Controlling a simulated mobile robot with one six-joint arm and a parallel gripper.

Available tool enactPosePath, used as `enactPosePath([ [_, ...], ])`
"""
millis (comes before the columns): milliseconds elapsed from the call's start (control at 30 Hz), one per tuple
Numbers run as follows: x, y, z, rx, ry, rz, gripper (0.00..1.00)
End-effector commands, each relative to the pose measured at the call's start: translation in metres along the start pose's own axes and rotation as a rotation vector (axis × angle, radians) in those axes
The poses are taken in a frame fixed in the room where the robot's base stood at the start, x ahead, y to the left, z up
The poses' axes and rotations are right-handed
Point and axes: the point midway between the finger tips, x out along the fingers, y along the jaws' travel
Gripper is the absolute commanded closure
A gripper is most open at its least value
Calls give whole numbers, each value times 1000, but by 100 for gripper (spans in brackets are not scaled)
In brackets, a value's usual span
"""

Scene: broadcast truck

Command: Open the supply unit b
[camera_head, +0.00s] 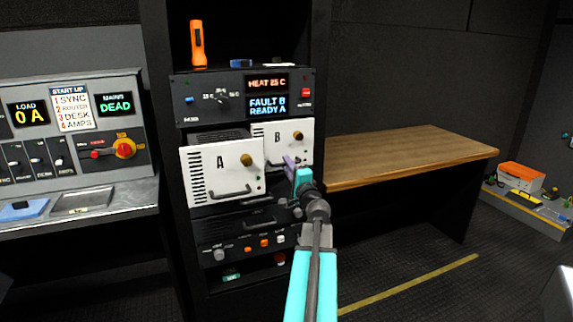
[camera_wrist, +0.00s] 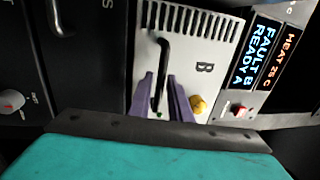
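Supply unit B (camera_head: 290,131) is a white-fronted box in the rack, labelled B, with a brass knob (camera_head: 298,136) at its upper right. In the wrist view its vented front (camera_wrist: 205,45) appears turned sideways, with a black bar handle (camera_wrist: 163,60) and the knob (camera_wrist: 198,104). My gripper (camera_head: 289,161) is at the lower part of unit B's front. In the wrist view its two purple fingers (camera_wrist: 161,78) stand apart on either side of the handle, with visible gaps. Contact with the handle cannot be told. My gripper hides the handle in the head view.
Supply unit A (camera_head: 215,182), left of B, stands further out of the rack. The display (camera_head: 267,106) above reads FAULT B, READY A. An orange torch (camera_head: 198,45) stands on top. A wooden bench (camera_head: 410,152) is at right; the floor before it is clear.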

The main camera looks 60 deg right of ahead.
Motion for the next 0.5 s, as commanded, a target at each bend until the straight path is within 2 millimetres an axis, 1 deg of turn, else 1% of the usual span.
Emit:
enactPosePath([
  [33, 5, 0, -1, 0, 0, 0, 82],
  [200, 11, 0, 0, 0, 0, 0, 82],
  [500, 12, 0, 0, 0, 0, 0, 82],
])
